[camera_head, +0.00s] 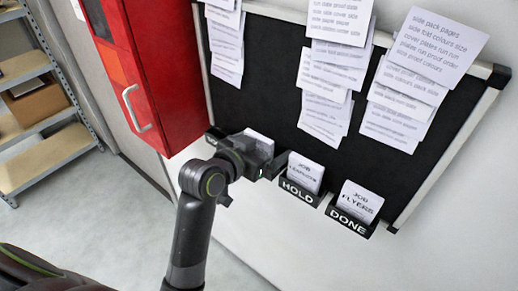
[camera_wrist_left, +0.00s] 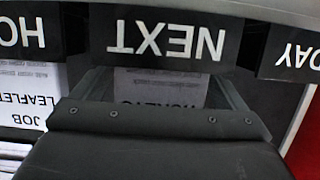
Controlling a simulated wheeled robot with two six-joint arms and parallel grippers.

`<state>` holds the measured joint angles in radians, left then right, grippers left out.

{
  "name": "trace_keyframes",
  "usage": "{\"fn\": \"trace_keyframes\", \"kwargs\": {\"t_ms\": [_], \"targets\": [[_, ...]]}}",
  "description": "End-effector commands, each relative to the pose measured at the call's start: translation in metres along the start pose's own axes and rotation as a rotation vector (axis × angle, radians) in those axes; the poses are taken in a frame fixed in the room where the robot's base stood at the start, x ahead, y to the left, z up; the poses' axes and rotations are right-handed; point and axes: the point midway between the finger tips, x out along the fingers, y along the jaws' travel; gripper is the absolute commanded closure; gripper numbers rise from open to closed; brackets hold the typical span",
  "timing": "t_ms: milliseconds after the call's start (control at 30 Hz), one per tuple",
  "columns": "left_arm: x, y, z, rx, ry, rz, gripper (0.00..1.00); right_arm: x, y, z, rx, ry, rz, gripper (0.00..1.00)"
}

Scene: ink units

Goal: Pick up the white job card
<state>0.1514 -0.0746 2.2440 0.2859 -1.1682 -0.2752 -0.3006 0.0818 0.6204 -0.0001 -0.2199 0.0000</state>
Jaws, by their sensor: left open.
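White job cards stand in black pockets along the bottom of a dark wall board. One card (camera_head: 260,140) shows behind my left gripper (camera_head: 268,163). In the left wrist view this card (camera_wrist_left: 160,85) is in the pocket labelled NEXT (camera_wrist_left: 165,42), upside down and shaded, its lettering partly hidden. My left gripper is open, its fingers on either side of the card; contact is unclear. Another card (camera_head: 306,172) is in the HOLD pocket (camera_head: 300,193), and it reads LEAFLETS. A FLYERS card (camera_head: 361,201) is in the DONE pocket (camera_head: 348,222). My right gripper is not in view.
Printed sheets (camera_head: 338,55) hang in overlapping columns above the pockets. A red cabinet (camera_head: 165,70) with a handle stands left of the board, close to my left arm. Shelves (camera_head: 45,160) with a cardboard box (camera_head: 35,103) are farther left. The floor (camera_head: 90,215) between is clear.

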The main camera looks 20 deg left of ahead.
Motion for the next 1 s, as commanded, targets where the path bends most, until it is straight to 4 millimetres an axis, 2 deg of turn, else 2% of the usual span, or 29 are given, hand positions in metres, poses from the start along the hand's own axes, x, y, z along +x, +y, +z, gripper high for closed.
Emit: {"fn": "trace_keyframes", "kwargs": {"t_ms": [167,533,833,1000], "targets": [[0.0000,0.0000,0.0000,0.000,0.001,0.000,0.06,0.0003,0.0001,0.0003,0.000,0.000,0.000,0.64],[-0.0003,-0.0001,0.0001,0.001,0.001,0.000,0.55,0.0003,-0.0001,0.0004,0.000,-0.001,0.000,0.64],[0.0000,-0.0005,-0.0014,0.001,0.001,0.000,0.55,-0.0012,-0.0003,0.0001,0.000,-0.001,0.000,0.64],[0.0030,-0.0029,-0.0088,0.001,0.002,-0.001,0.55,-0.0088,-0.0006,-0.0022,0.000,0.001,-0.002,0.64]]}}
